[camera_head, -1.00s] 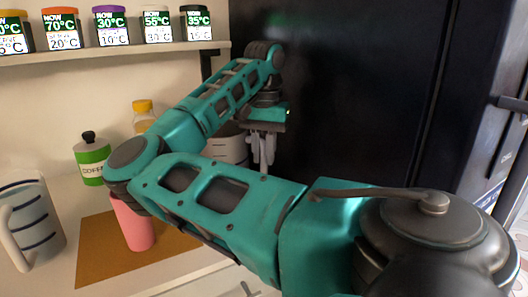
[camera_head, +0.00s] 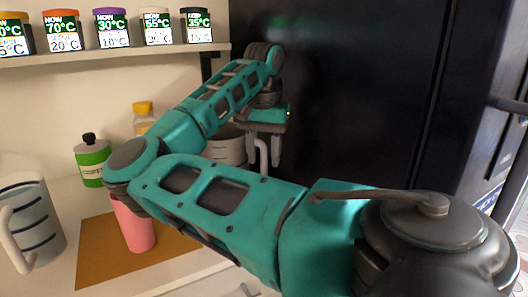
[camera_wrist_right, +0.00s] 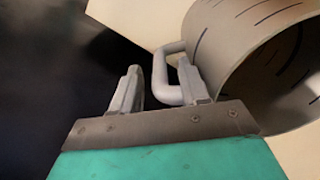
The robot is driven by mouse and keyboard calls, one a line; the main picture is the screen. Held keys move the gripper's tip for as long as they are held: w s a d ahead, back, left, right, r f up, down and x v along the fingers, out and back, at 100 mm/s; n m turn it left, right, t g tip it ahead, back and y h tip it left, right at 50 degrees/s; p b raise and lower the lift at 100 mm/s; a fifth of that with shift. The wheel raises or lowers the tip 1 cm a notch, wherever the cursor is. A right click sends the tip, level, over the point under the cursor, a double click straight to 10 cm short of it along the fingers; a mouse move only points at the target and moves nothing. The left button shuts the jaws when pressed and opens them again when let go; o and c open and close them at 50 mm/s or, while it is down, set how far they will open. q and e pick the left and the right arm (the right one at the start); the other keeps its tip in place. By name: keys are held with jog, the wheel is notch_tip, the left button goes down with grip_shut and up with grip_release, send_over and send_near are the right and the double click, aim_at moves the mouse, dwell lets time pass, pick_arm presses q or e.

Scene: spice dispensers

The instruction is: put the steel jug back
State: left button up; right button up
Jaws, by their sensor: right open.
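The steel jug (camera_head: 226,148) is a grey, round vessel with short dark stripes and a loop handle. It stands at the back of the counter beside the dark cabinet, partly hidden by my right arm. My right gripper (camera_head: 268,151) is at its handle, with its fingers apart. In the right wrist view, the jug (camera_wrist_right: 235,45) is at the upper right, and the handle lies between the open fingers of the gripper (camera_wrist_right: 160,90), nearer the right finger. My left gripper is not in view.
A similar striped jug (camera_head: 36,225) stands at the left. A green canister (camera_head: 91,165), a yellow-capped bottle (camera_head: 143,115) and a pink cup (camera_head: 134,228) on a brown mat (camera_head: 98,262) are nearby. A dark cabinet (camera_head: 350,90) stands close on the gripper's right. Labelled jars line a shelf (camera_head: 130,54).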

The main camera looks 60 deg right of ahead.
notch_tip(320, 180, up, 12)
jog(key=shift+r+p, duration=0.1)
jog(key=shift+p, duration=1)
